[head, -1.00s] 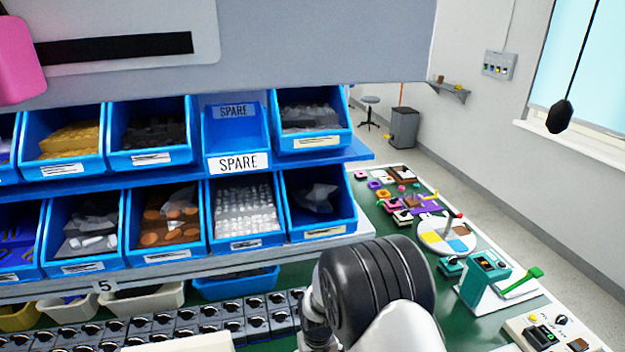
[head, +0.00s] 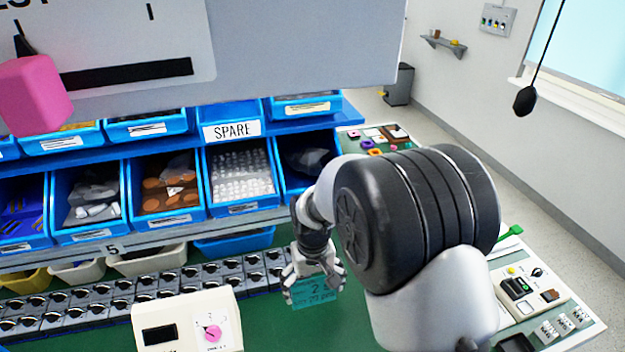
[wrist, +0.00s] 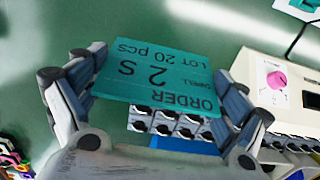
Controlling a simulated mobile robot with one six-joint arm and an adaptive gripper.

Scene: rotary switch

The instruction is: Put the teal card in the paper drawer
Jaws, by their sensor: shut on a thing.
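The teal card (head: 316,291) is held in my gripper (head: 314,275) above the green bench, in front of the row of black switches. In the wrist view the teal card (wrist: 160,75) lies across between the fingers of my gripper (wrist: 155,105). Its print shows upside down and reads "ORDER", "2 S" and "LOT 20 pcs". The fingers are shut on it at both sides. I cannot make out a paper drawer in these views.
A cream box with a pink knob (head: 188,318) stands on the bench left of my gripper. Rows of switches (head: 140,290) and blue parts bins (head: 240,180) lie behind. Green bench top (head: 275,320) is bare between the box and my arm.

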